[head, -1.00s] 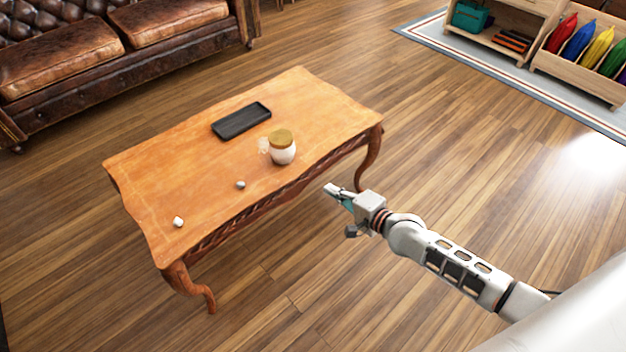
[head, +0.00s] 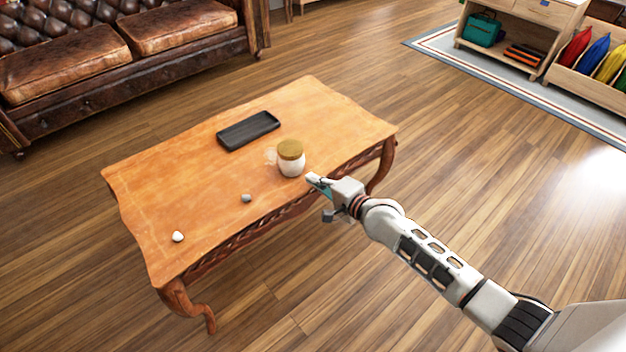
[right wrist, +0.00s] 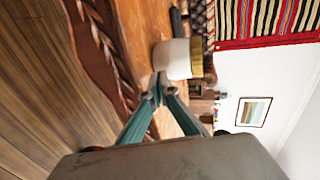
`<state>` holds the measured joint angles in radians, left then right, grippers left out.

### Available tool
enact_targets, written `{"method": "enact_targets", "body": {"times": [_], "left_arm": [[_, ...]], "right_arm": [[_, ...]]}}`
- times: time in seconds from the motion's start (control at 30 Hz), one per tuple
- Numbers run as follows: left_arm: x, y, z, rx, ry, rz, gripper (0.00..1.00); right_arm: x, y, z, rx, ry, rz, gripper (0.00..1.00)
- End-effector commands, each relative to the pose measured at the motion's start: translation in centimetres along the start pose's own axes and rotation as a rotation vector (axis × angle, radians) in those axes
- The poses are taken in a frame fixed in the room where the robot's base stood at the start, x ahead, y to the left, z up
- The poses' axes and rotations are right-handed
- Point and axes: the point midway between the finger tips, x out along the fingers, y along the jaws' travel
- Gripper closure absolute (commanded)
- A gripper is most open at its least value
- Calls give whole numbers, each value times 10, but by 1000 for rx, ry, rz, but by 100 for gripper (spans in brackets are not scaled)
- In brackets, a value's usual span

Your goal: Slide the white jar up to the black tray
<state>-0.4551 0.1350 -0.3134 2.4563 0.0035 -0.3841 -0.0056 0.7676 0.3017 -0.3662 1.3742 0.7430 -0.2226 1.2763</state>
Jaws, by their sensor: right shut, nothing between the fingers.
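The white jar (head: 291,164) with a gold-brown lid stands upright on the wooden table, near its front edge. The black tray (head: 248,131) lies flat on the table, behind and to the left of the jar, with bare wood between them. My right gripper (head: 313,180) is shut and empty at the table's front edge, just right of and in front of the jar. In the right wrist view the jar (right wrist: 172,59) appears just beyond the closed fingertips (right wrist: 158,88); I cannot tell whether they touch. My left gripper is not in view.
The wooden table (head: 200,180) also holds a grey pebble (head: 246,198) left of the jar and a white pebble (head: 178,236) farther left. A leather sofa (head: 120,60) stands behind. The table top between jar and tray looks clear.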

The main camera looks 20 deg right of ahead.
Motion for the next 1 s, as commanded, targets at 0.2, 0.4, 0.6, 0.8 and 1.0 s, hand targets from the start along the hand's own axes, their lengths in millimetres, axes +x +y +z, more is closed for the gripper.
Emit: {"method": "enact_targets", "body": {"times": [0.2,0.4,0.6,0.8,1.0], "left_arm": [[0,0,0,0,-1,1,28],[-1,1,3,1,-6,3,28],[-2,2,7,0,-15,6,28],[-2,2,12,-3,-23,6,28],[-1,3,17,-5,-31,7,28]], "right_arm": [[1,-1,0,0,0,-1,100],[1,-1,0,0,1,-1,100],[3,-1,0,0,1,-1,100],[15,-3,0,1,1,1,100],[27,-7,1,1,0,0,100]]}}
